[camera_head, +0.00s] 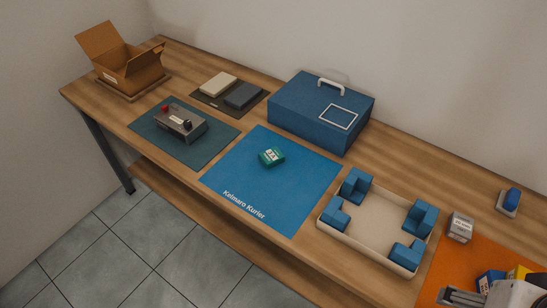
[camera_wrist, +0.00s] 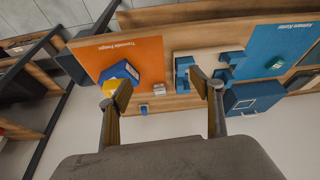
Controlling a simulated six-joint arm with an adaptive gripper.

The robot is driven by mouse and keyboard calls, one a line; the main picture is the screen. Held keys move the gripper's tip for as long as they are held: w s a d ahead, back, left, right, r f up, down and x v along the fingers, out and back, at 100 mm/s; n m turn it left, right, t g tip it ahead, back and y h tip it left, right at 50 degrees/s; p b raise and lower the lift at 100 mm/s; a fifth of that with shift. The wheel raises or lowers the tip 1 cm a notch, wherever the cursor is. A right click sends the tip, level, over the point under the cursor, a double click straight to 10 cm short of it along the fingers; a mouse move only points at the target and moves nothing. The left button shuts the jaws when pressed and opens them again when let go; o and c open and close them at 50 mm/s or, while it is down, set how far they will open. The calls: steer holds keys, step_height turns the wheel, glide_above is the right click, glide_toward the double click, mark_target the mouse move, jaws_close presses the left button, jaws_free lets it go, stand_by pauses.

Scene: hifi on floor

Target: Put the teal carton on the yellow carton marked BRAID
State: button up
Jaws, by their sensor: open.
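The teal carton (camera_head: 271,156) with a white label lies on the blue mat (camera_head: 250,208) in the head view, and it also shows small in the wrist view (camera_wrist: 277,62). A yellow carton (camera_head: 519,271) is partly visible at the right edge of the head view, beside a blue carton (camera_head: 489,279) on the orange mat. In the wrist view the yellow carton (camera_wrist: 110,87) is partly covered by a finger. I cannot read its marking. My gripper (camera_wrist: 160,85) is open and empty, high over the orange mat side, far from the teal carton.
A cream tray (camera_head: 365,244) with blue corner blocks lies between the blue and orange (camera_head: 440,270) mats. A grey carton (camera_head: 460,227) stands beside it. A large blue case (camera_head: 300,117) stands behind the blue mat. A control box (camera_head: 181,123) and open cardboard box (camera_head: 130,75) are at left.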

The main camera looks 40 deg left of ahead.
mark_target(272, 157)
steer(key=w+a+f+m+g+y, duration=0.1)
steer(key=w+a+f+m, duration=0.4)
steer(key=a, duration=1.1)
steer(key=w+a+f+m+g+y, duration=0.1)
steer(key=w+a+f+m+y, duration=0.3)
steer(key=a+f, duration=0.5)
steer(key=w+a+f+m+g+y, duration=0.1)
steer(key=w+a+f+m+y, duration=0.2)
steer(key=a, duration=2)
steer(key=shift+w+a+f+m, duration=0.1)
steer(key=shift+w+f+m, duration=0.75)
steer(key=shift+w, duration=0.25)
steer(key=shift+w+a+f+m, duration=0.1)
steer(key=shift+w+f+m, duration=0.8)
steer(key=shift+w, duration=0.2)
steer(key=shift+w+a+f+m, duration=0.1)
steer(key=shift+w+f+m, duration=0.75)
steer(key=shift+w, duration=0.25)
steer(key=w+m, duration=0.1)
steer(key=w+a+r+m+t, duration=0.1)
steer(key=w+m, duration=0.1)
steer(key=w+r+m, duration=0.1)
steer(key=w, duration=0.1)
steer(key=shift+a+m+t, duration=0.15)
steer(key=shift+m+t, duration=0.25)
steer(key=shift+w+d+m+t, duration=0.25)
steer(key=shift+w+m, duration=0.2)
steer(key=shift+m, duration=0.45)
steer(key=shift+a, duration=0.1)
steer(key=shift+x, duration=1.25)
